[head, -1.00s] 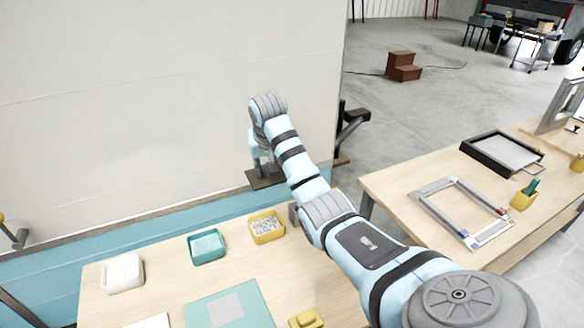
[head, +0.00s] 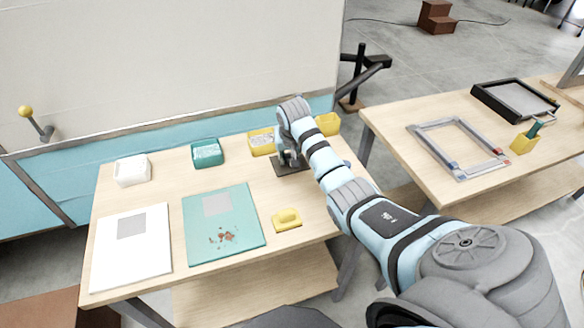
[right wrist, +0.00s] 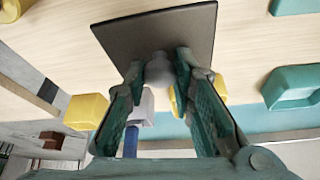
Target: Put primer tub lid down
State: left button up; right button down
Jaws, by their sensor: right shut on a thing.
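The lid (head: 291,167) is a dark, flat, square plate with a grey knob (right wrist: 158,70). My right gripper (head: 290,157) is shut on the knob, its fingers on both sides of it. The lid is over the back right part of the near table (head: 180,276), in front of a yellow tub (head: 262,149). In the right wrist view the lid (right wrist: 150,30) shows against the wooden tabletop. I cannot tell whether it touches the wood. My left gripper is not in view.
A white tub (head: 132,172) and a teal tub (head: 207,154) stand along the back, and another yellow tub (head: 328,124) is partly behind my arm. A white board (head: 130,255), a teal mat (head: 200,238) and a yellow handled block (head: 287,220) lie in front.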

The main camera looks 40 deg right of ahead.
aim_at(290, 170)
jog(key=f, duration=0.1)
jog(key=s+f, duration=0.1)
jog(key=f, duration=0.1)
jog(key=f+b, duration=0.1)
jog(key=f, duration=0.1)
jog(key=shift+s+a, duration=0.4)
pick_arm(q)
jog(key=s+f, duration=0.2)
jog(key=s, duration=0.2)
pick_arm(e)
jog(key=shift+w+f, duration=0.2)
jog(key=shift+f, duration=0.1)
jog(key=shift+w+d+f, duration=0.1)
jog(key=shift+w, duration=0.05)
jog(key=c, duration=1.4)
grip_release()
jog(key=shift+d, duration=0.2)
jog(key=shift+o, duration=0.2)
jog(key=shift+a, duration=0.2)
jog(key=shift+r, duration=0.5)
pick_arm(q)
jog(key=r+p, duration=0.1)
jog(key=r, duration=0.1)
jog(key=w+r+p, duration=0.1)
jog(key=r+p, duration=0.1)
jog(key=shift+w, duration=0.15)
pick_arm(e)
jog(key=v, duration=1.1)
jog(key=shift+s, duration=0.25)
